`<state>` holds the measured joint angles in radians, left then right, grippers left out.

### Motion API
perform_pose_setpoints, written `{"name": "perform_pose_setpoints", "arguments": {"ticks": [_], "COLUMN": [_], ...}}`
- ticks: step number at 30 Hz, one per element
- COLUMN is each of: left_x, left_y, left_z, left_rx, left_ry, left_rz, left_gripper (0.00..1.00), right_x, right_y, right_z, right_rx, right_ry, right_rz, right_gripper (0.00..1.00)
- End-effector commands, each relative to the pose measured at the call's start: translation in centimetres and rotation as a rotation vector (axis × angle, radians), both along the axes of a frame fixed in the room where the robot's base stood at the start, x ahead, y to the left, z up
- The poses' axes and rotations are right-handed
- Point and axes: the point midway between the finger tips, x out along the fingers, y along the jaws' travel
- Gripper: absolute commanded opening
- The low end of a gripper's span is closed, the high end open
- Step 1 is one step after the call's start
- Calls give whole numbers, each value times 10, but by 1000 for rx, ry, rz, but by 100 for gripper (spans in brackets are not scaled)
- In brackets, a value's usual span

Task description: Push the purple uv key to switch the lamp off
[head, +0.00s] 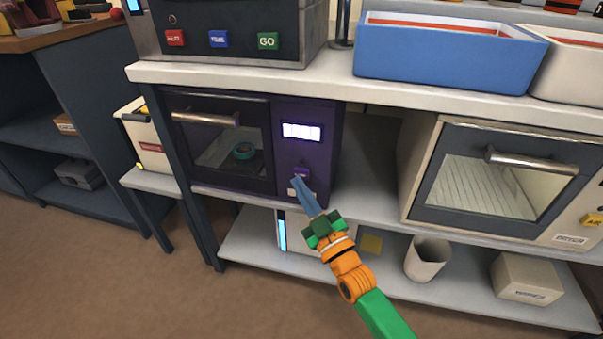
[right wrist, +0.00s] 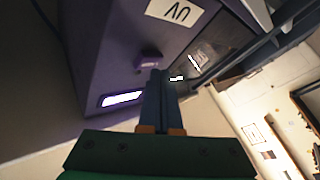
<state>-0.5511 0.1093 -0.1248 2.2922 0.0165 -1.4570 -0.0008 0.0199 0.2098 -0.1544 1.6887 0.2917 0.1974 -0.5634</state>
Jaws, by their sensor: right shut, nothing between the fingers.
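The purple UV oven (head: 313,130) stands on the middle shelf, with a lit display (head: 301,132) on its front panel. The purple uv key (head: 302,171) is below the display. It also shows in the right wrist view as a small raised purple block (right wrist: 148,61), between the lit display (right wrist: 122,98) and the white UV label (right wrist: 175,10). My right gripper (head: 297,181) is shut and empty, its fingertips close by the key's lower edge. In the right wrist view its tips (right wrist: 156,73) are beside the key; I cannot tell whether they touch. My left gripper is out of view.
A teal ring-shaped item (head: 244,151) shows behind the oven's window. The oven's door handle (head: 206,118) is left of the panel. A cream oven (head: 425,170) stands to the right. The shelf above (head: 400,88) overhangs the panel. A white cup (head: 428,260) is on the lower shelf.

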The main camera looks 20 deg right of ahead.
Motion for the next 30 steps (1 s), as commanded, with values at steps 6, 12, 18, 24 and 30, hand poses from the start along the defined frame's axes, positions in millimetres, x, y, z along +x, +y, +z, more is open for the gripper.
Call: {"name": "perform_pose_setpoints", "arguments": {"ticks": [6, 12, 18, 24, 30], "left_x": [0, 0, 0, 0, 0], "left_y": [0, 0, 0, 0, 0], "left_z": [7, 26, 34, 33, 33], "left_rx": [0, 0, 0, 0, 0], "left_ry": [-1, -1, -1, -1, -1], "left_rz": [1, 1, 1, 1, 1], "left_gripper": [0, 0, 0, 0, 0], "right_x": [-5, -29, -48, -50, -50], "right_y": [4, 20, 32, 34, 34], "right_z": [2, 3, 1, -1, -1], "right_rx": [1, 2, 0, -1, -1], "right_ry": [1, 4, 1, 0, 0], "right_rz": [1, 0, 0, 0, 0], "right_gripper": [0, 0, 0, 0, 0]}}
